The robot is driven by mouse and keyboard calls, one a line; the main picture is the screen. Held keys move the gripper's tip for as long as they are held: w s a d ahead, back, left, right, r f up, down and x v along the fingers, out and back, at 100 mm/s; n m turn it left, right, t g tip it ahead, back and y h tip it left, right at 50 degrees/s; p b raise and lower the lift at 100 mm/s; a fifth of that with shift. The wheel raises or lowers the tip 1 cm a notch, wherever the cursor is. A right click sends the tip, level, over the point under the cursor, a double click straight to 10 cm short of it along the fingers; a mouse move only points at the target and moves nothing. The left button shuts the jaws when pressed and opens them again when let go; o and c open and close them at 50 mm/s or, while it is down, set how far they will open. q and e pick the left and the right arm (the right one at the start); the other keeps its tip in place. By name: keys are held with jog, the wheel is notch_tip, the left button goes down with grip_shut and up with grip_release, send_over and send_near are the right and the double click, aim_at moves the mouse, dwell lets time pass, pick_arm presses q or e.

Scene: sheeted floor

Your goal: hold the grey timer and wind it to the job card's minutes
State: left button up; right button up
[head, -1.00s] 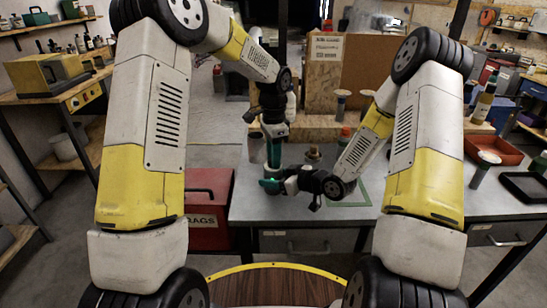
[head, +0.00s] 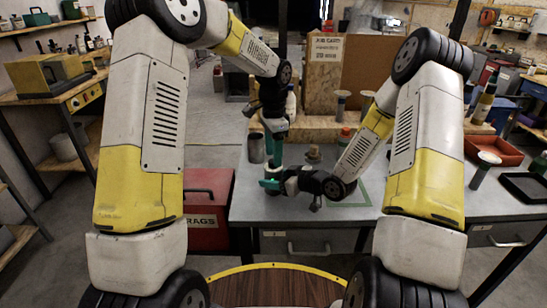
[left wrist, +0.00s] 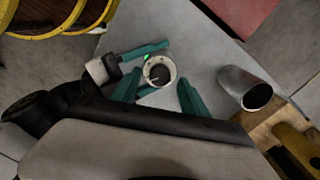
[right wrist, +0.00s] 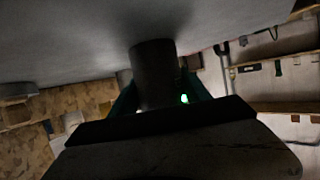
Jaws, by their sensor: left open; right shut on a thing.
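The grey timer (right wrist: 152,75) is a dark cylinder between the teal fingers of my right gripper (head: 270,184), which is shut on it from the side. In the left wrist view the timer's round pale rim and dark top (left wrist: 159,71) face the camera. My left gripper (left wrist: 160,97) is open, pointing down, with its fingers spread on either side of the timer's top in that view; I cannot tell if they touch it. In the head view the grippers mostly hide the timer. The job card (head: 326,48) is on the board behind the bench; its minutes are too small to read.
A metal cup (left wrist: 245,88) stands close to the grippers on the grey bench (head: 300,212). A red rags box (head: 209,205) is left of the bench. A red tray (head: 495,150) and a black tray (head: 524,186) lie to the right.

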pick_arm(q)
notch_tip(320, 180, up, 10)
jog(key=shift+r, duration=0.15)
dwell(0.3)
pick_arm(e)
jog(key=o, duration=1.6)
